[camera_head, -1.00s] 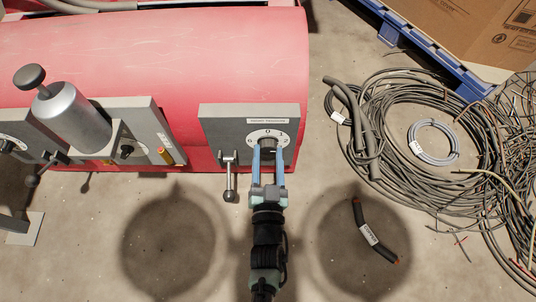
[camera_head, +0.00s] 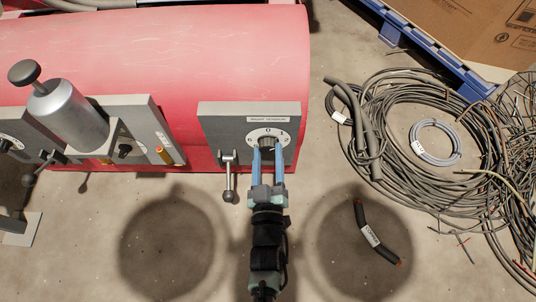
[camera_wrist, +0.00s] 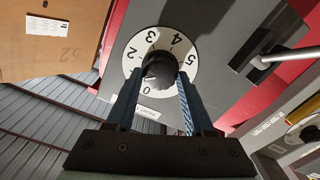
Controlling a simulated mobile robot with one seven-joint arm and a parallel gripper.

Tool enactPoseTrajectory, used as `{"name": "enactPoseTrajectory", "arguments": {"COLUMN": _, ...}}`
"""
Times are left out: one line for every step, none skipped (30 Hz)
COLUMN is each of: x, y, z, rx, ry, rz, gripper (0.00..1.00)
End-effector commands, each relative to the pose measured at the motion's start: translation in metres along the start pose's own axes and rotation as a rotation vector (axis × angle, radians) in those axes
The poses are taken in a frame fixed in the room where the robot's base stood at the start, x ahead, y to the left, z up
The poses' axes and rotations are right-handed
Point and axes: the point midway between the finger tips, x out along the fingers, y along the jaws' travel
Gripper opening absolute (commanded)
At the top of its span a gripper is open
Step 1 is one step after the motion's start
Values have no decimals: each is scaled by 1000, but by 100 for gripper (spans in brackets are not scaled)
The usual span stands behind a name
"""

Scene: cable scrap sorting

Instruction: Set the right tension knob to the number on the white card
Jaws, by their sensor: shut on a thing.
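The right tension knob (camera_head: 267,142) is a dark round knob on a white numbered dial, on the grey panel (camera_head: 220,128) at the red drum's right end. A label on the panel (camera_head: 268,119) reads as right tension. My gripper (camera_head: 267,153) reaches the knob from the front, its blue fingers one on each side, shut on it. I cannot identify the white card in either view.
A lever (camera_head: 229,178) hangs just left of the knob. Another grey panel (camera_head: 140,105) with a second knob (camera_head: 125,151) and a metal cylinder (camera_head: 72,115) stands farther left. Cable coils (camera_head: 390,130) lie right, a cut cable piece (camera_head: 375,238) in front. A cardboard box (camera_head: 480,30) stands at the back right.

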Motion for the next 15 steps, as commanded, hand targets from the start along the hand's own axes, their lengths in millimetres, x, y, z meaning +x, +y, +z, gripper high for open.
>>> {"name": "enactPoseTrajectory", "arguments": {"x": -1, "y": -1, "z": 2, "rx": -22, "ry": -3, "rz": -1, "gripper": 0}}
{"name": "enactPoseTrajectory", "arguments": {"x": -1, "y": -1, "z": 2, "rx": -36, "ry": -3, "rz": -1, "gripper": 0}}
{"name": "enactPoseTrajectory", "arguments": {"x": -1, "y": -1, "z": 2, "rx": -50, "ry": -3, "rz": -1, "gripper": 0}}
{"name": "enactPoseTrajectory", "arguments": {"x": -1, "y": -1, "z": 2, "rx": -62, "ry": -3, "rz": -1, "gripper": 0}}
{"name": "enactPoseTrajectory", "arguments": {"x": -1, "y": -1, "z": 2, "rx": -70, "ry": -3, "rz": -1, "gripper": 0}}
{"name": "enactPoseTrajectory", "arguments": {"x": -1, "y": -1, "z": 2, "rx": -81, "ry": -3, "rz": -1, "gripper": 0}}
{"name": "enactPoseTrajectory", "arguments": {"x": -1, "y": -1, "z": 1, "rx": -88, "ry": -3, "rz": -1, "gripper": 0}}
{"name": "enactPoseTrajectory", "arguments": {"x": -1, "y": -1, "z": 1, "rx": -94, "ry": -3, "rz": -1, "gripper": 0}}
{"name": "enactPoseTrajectory", "arguments": {"x": -1, "y": -1, "z": 1, "rx": -100, "ry": -3, "rz": -1, "gripper": 0}}
{"name": "enactPoseTrajectory", "arguments": {"x": -1, "y": -1, "z": 1, "rx": -104, "ry": -3, "rz": -1, "gripper": 0}}
{"name": "enactPoseTrajectory", "arguments": {"x": -1, "y": -1, "z": 1, "rx": -106, "ry": -3, "rz": -1, "gripper": 0}}
{"name": "enactPoseTrajectory", "arguments": {"x": -1, "y": -1, "z": 1, "rx": -109, "ry": -3, "rz": -1, "gripper": 0}}
{"name": "enactPoseTrajectory", "arguments": {"x": -1, "y": -1, "z": 1, "rx": -111, "ry": -3, "rz": -1, "gripper": 0}}
{"name": "enactPoseTrajectory", "arguments": {"x": -1, "y": -1, "z": 1, "rx": -112, "ry": -3, "rz": -1, "gripper": 0}}
{"name": "enactPoseTrajectory", "arguments": {"x": -1, "y": -1, "z": 1, "rx": -113, "ry": -3, "rz": -1, "gripper": 0}}
